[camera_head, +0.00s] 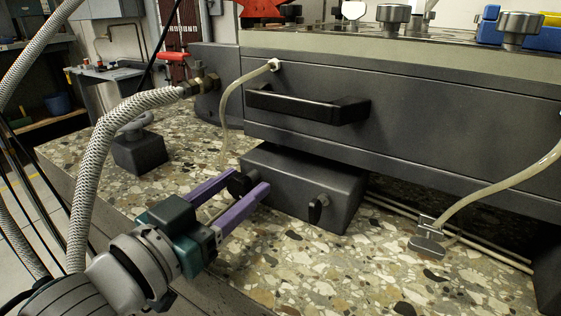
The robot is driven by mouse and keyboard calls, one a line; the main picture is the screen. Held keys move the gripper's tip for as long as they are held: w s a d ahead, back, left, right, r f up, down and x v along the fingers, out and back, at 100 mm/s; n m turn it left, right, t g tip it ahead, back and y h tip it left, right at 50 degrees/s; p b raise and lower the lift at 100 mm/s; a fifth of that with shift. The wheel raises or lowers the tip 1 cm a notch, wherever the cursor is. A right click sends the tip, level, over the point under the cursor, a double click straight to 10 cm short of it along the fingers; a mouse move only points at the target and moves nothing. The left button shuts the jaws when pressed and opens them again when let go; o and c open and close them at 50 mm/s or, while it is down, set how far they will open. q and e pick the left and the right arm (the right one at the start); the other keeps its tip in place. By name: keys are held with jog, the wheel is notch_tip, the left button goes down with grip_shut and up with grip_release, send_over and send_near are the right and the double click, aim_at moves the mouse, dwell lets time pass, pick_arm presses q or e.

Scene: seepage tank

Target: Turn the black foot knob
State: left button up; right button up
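A dark grey foot block (295,190) stands on the speckled stone top under the tank's left part. Two black foot knobs show on its front face: the left knob (238,184) and the right knob (317,208). My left gripper (249,181) has two purple fingers, spread open, pointing at the block. The left knob lies between the fingertips, partly covered; I cannot tell whether either finger touches it. The right knob stands clear, to the right of the fingers. My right gripper is out of view.
The grey tank (420,130) with a black handle (308,105) overhangs the block. A braided hose (105,140) loops beside my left arm, and a thin clear tube (226,110) hangs behind the fingers. The stone top (320,270) is free in front.

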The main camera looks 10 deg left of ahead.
pick_arm(q)
grip_shut()
jog(key=shift+m, duration=0.3)
jog(key=m, duration=0.9)
jog(key=shift+m, duration=1.7)
jog(key=shift+o, duration=1.8)
grip_release()
jog(key=shift+s+a, duration=0.1)
